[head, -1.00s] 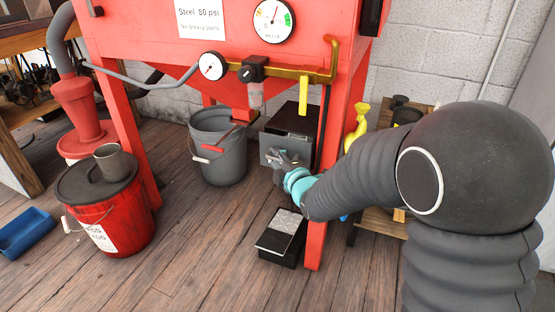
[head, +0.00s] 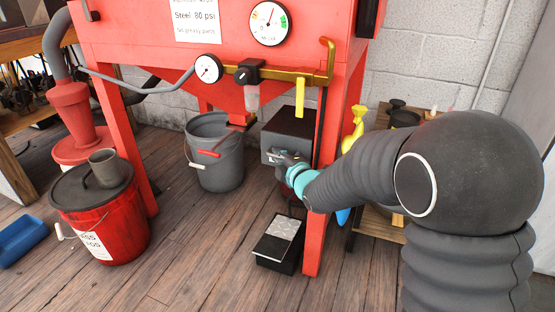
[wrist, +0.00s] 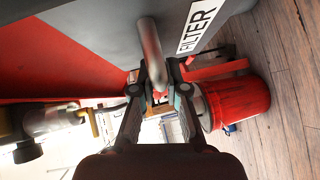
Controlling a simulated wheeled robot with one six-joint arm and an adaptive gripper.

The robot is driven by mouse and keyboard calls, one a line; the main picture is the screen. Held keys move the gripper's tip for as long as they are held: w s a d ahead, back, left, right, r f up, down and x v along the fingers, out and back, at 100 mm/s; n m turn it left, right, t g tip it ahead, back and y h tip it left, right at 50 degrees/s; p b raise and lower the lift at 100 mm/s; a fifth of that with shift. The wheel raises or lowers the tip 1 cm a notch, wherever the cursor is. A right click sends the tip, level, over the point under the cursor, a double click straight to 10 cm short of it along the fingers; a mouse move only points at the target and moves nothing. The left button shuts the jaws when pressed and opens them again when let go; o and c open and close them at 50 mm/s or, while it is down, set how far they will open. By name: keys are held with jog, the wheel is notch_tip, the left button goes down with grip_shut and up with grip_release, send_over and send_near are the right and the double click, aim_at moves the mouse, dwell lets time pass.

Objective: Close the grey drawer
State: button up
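The grey drawer (head: 276,157) is the front of a dark box (head: 290,122) under the red cabinet. In the head view its front sits against the box, with no open inside showing. My gripper (head: 284,160) is at the drawer front, partly hidden by my arm. In the wrist view the grey front (wrist: 120,30) bears a FILTER label (wrist: 198,24). A metal bar handle (wrist: 152,52) stands out from it. My gripper (wrist: 159,74) has its fingers on both sides of this handle and looks shut on it.
A red cabinet leg (head: 328,190) stands just right of the box. A grey bucket (head: 214,160) is to the left. A black pedal (head: 279,244) lies on the floor below. A lidded red bucket (head: 105,215) stands at the front left.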

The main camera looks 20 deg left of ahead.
jog(key=o, duration=0.4)
jog(key=shift+w, duration=0.2)
jog(key=shift+s, duration=0.1)
jog(key=v, duration=1.2)
